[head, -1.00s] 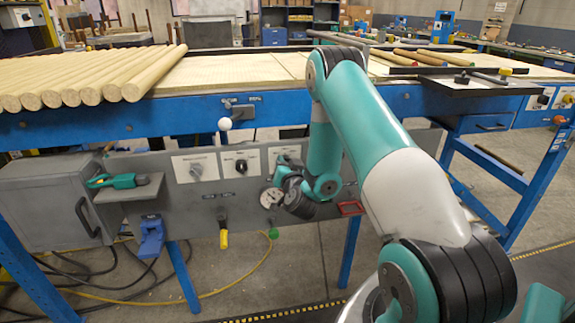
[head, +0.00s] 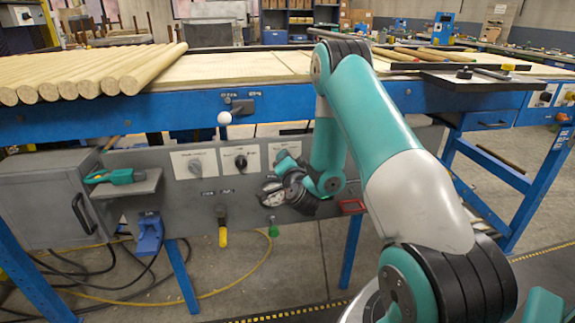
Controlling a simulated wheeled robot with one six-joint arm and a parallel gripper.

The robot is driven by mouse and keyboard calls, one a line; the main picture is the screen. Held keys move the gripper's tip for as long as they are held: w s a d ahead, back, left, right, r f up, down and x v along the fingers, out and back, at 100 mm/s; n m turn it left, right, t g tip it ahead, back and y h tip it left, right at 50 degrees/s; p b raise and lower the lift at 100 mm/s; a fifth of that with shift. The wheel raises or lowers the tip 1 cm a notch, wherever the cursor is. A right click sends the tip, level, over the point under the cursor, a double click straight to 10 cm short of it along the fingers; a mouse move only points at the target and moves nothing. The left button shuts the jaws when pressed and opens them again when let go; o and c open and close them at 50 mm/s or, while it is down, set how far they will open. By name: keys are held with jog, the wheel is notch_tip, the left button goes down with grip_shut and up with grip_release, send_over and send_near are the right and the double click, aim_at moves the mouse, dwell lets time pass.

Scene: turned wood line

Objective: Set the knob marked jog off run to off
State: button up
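A grey panel (head: 150,210) hangs below the blue table edge. The markings are too small to read, so I cannot tell which knob is jog off run. My gripper (head: 272,194) is in front of the panel, below and right of the black knob. Its fingers are too small and shadowed to tell open or shut.
A yellow-handled lever (head: 222,228) and a green knob (head: 273,231) sit low on the panel. A white-ball lever (head: 224,118) sticks out above. A shelf with a green tool (head: 112,176) and a blue holder (head: 149,234) stand at left. Wooden rods (head: 90,72) lie on the table.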

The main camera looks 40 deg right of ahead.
jog(key=shift+m+b, duration=0.5)
jog(key=shift+m, duration=0.8)
jog(key=o, duration=0.9)
jog(key=shift+d, duration=0.1)
